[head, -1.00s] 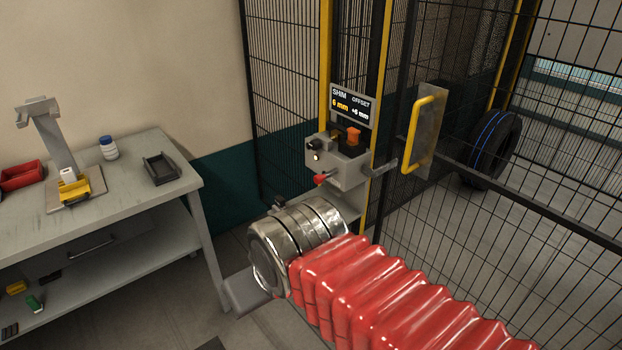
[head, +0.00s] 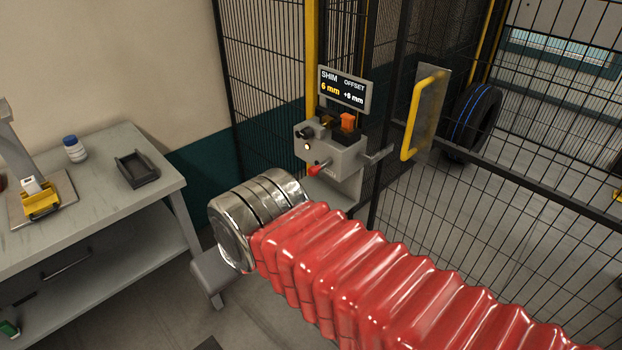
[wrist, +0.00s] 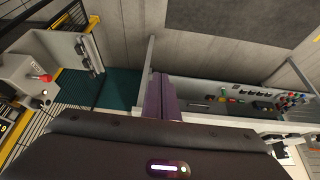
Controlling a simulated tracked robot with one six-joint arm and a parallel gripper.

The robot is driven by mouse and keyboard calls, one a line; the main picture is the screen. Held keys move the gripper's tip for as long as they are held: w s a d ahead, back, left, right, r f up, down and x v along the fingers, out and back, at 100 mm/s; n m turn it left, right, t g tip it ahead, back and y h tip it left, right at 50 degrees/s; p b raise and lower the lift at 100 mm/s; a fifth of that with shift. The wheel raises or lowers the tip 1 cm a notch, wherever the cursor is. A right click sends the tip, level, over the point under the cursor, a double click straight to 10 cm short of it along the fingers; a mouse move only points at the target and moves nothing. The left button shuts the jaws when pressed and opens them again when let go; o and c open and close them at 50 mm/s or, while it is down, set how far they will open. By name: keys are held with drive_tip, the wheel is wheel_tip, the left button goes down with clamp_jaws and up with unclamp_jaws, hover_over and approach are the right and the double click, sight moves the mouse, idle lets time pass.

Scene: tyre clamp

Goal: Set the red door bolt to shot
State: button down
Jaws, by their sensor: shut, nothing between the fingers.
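The red bolt knob (head: 313,170) sits low on the front of a grey control box (head: 345,160) beside the mesh door. It also shows at the left of the wrist view (wrist: 45,78). I cannot tell which position the bolt is in. My gripper (wrist: 160,97) shows in the wrist view as two dark purple fingers pressed together, empty, and well to the right of the knob. In the head view my metal wrist and red sleeve are in front and left of the box, and the fingers cannot be made out.
A display (head: 344,88) reads 6 mm shim, +6 mm offset above an orange part (head: 347,122). The mesh door has a yellow handle (head: 418,115); a tyre (head: 472,122) stands behind it. A bench (head: 95,190) with a black tray (head: 136,168) stands at left.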

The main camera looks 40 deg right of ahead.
drive_tip(key=shift+w, duration=0.1)
drive_tip(key=w+d+f+n+t+h, duration=0.2)
drive_tip(key=w+d+f+n, duration=0.15)
drive_tip(key=w+d, duration=0.65)
drive_tip(key=w+d+f+n+t+h, duration=0.2)
drive_tip(key=w+d+f+n+t, duration=0.15)
drive_tip(key=w+d, duration=0.55)
drive_tip(key=s+d+f+n+t, duration=0.1)
drive_tip(key=d+f+n+t, duration=0.1)
drive_tip(key=d+f+n, duration=0.6)
drive_tip(key=s+d+t, duration=0.4)
drive_tip(key=s, duration=0.2)
drive_tip(key=shift+d+f+n, duration=0.15)
drive_tip(key=shift+d+n, duration=0.15)
drive_tip(key=shift+d, duration=0.05)
drive_tip(key=shift+w+t, duration=0.15)
drive_tip(key=shift+t, duration=0.1)
